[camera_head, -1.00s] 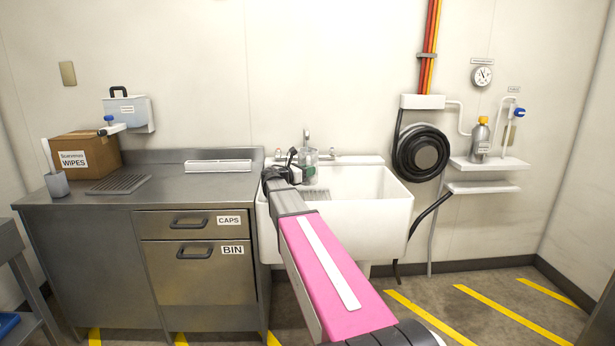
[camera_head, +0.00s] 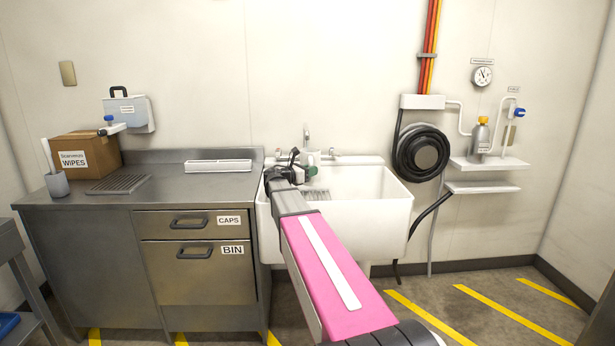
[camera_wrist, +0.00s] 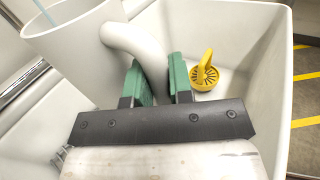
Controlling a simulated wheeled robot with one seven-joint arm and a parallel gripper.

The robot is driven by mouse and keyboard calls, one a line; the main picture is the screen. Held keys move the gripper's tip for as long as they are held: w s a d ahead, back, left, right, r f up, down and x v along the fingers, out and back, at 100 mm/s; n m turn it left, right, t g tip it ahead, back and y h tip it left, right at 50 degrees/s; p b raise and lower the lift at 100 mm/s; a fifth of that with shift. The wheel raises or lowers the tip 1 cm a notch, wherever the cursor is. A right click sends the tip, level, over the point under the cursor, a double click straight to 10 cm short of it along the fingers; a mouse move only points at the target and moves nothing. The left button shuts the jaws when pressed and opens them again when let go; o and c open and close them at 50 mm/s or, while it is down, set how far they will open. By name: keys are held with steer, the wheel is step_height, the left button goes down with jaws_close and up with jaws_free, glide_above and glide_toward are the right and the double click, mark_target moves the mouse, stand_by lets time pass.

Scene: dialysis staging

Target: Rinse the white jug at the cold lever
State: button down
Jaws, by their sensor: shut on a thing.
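The white jug (camera_wrist: 75,55) is at the upper left of the wrist view, inside the sink, with its mouth upward and somewhat tilted in the picture. My gripper (camera_wrist: 160,76) has its green pads shut on the jug's handle (camera_wrist: 140,45). A thin pale blue streak (camera_wrist: 43,12) runs at the jug's mouth and looks like water. In the head view my gripper (camera_head: 300,160) is at the sink's back left, below the tap (camera_head: 307,136). My arm hides most of the jug there. A lever (camera_head: 333,153) shows right of the tap; I cannot read which is cold.
The white sink (camera_head: 375,205) has free room on its right. A yellow strainer (camera_wrist: 205,72) stands on its floor beside the gripper. A steel counter (camera_head: 205,180) adjoins on the left, with a white tray (camera_head: 218,167). A black hose (camera_head: 400,160) hangs on the right.

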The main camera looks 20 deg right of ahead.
steer(key=shift+s, duration=0.1)
steer(key=s+a, duration=0.4)
steer(key=s, duration=0.2)
steer(key=shift+s, duration=0.4)
stand_by(0.4)
stand_by(1.2)
steer(key=s+a+r, duration=0.2)
steer(key=s+r, duration=0.2)
steer(key=shift+s+a, duration=0.15)
steer(key=shift+a, duration=0.05)
stand_by(0.4)
stand_by(0.4)
